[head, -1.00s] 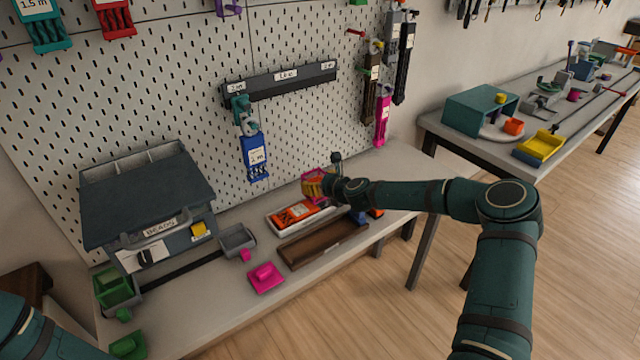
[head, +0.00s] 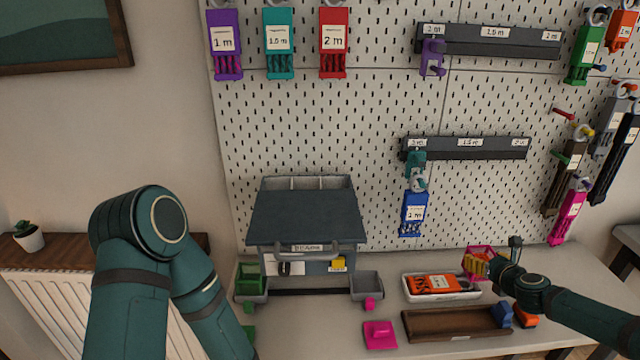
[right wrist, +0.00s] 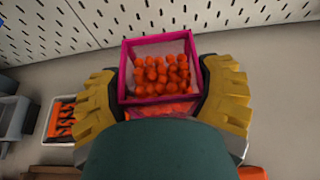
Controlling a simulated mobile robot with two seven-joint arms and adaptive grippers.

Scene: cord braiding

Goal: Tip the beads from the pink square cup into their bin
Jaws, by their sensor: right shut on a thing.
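The pink square cup (right wrist: 158,100) is upright in the right wrist view, with several orange beads (right wrist: 155,74) inside. My right gripper (right wrist: 163,76) is shut on it, with a yellow finger against each side. In the head view the cup (head: 484,251) is small and partly covered by my right gripper (head: 476,265), above the back of the bench. The dark beads unit (head: 305,215) stands to the left, with its lid sloping down to the front. A green bin (head: 249,278) and a grey bin (head: 367,284) flank its front. My left gripper is out of view.
A white tray (head: 412,292) with an orange item and a brown wooden tray (head: 440,325) lie near the cup. A pink block (head: 379,334) lies at the front. The pegboard (head: 370,110) with hanging cords rises behind the bench.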

